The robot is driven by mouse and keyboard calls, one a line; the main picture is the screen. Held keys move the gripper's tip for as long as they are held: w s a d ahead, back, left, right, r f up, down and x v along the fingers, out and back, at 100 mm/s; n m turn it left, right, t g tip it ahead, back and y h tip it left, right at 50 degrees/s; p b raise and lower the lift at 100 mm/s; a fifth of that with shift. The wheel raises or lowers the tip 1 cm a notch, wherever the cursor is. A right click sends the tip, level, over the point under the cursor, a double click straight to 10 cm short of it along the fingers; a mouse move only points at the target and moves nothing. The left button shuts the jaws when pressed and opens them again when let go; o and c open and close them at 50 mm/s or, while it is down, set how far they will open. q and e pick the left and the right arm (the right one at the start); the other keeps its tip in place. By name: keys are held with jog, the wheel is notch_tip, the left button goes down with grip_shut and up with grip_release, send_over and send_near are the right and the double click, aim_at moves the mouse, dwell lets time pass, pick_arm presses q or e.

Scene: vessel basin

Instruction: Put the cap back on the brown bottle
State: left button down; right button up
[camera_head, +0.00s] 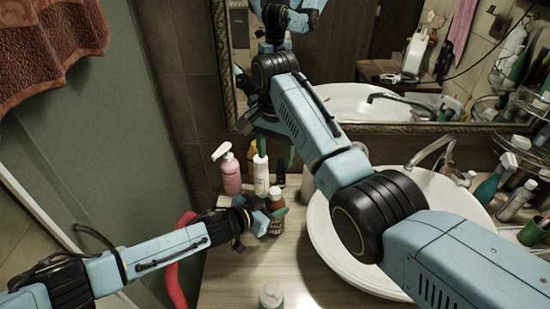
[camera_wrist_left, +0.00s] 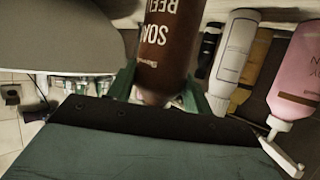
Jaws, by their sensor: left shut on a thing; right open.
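The brown bottle (camera_head: 274,228) stands on the counter left of the basin. My left gripper (camera_head: 268,215) is shut around its upper part. In the left wrist view, which is upside down, the brown bottle (camera_wrist_left: 165,50) shows light lettering and sits between the green fingers of my left gripper (camera_wrist_left: 155,92). My right gripper (camera_head: 275,145) is open near the mirror, above and behind the bottle, partly hidden by my right arm. I cannot make out a separate cap in either view.
A pink pump bottle (camera_head: 230,172) and a white bottle (camera_head: 261,176) stand behind the brown bottle. A small jar (camera_head: 271,296) is at the front. The white basin (camera_head: 322,245) lies right, under my right arm. Several bottles stand far right. The left front counter is clear.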

pick_arm(q)
jog(key=c, duration=0.5)
grip_release()
jog(key=shift+s+a+r, duration=0.2)
jog(key=shift+s+a, duration=0.2)
jog(key=shift+a, duration=0.05)
jog(key=v, duration=1.2)
jog(key=shift+r+p, duration=0.1)
jog(key=shift+p, duration=0.3)
jog(key=shift+s, duration=0.15)
